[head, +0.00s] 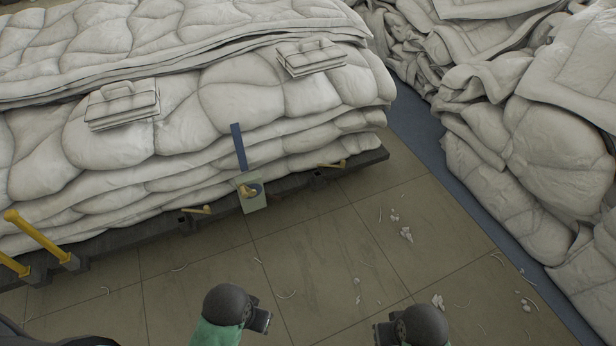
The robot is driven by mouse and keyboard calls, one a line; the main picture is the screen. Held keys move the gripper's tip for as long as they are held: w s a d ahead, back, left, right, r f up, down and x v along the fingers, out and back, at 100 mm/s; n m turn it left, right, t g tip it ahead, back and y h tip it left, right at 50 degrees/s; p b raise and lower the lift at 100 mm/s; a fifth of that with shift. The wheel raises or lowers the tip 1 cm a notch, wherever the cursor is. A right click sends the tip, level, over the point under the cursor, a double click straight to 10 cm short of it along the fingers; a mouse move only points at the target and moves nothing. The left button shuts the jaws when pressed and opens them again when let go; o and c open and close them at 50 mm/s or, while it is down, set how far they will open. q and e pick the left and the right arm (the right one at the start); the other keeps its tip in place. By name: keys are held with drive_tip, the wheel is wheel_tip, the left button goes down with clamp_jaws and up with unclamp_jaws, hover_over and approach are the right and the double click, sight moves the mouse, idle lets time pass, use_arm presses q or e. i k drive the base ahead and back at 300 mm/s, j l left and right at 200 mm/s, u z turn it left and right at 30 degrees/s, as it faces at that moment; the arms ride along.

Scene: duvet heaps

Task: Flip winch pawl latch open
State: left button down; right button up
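A small winch (253,203) with a pale green plate sits on the dark rail below the duvet heap, near the middle of the head view. A blue strap (238,147) runs up from it over the duvets. A small yellow part (246,190) lies across the winch beside its blue roll; it may be the pawl latch, but it is too small to tell its position. My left gripper (262,321) is low in the view, below the winch and apart from it. My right gripper (381,334) is at the bottom edge, further right. Their fingers are not clear.
The duvet heap (110,145) rests above a dark rail (300,180) with yellow levers (197,210) and upright yellow posts (38,236) at left. Another duvet heap (545,140) stands at right. The tiled floor (320,250) between is open, with scattered white scraps.

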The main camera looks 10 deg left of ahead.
sight(278, 199)
drive_tip(key=i+l, duration=0.95)
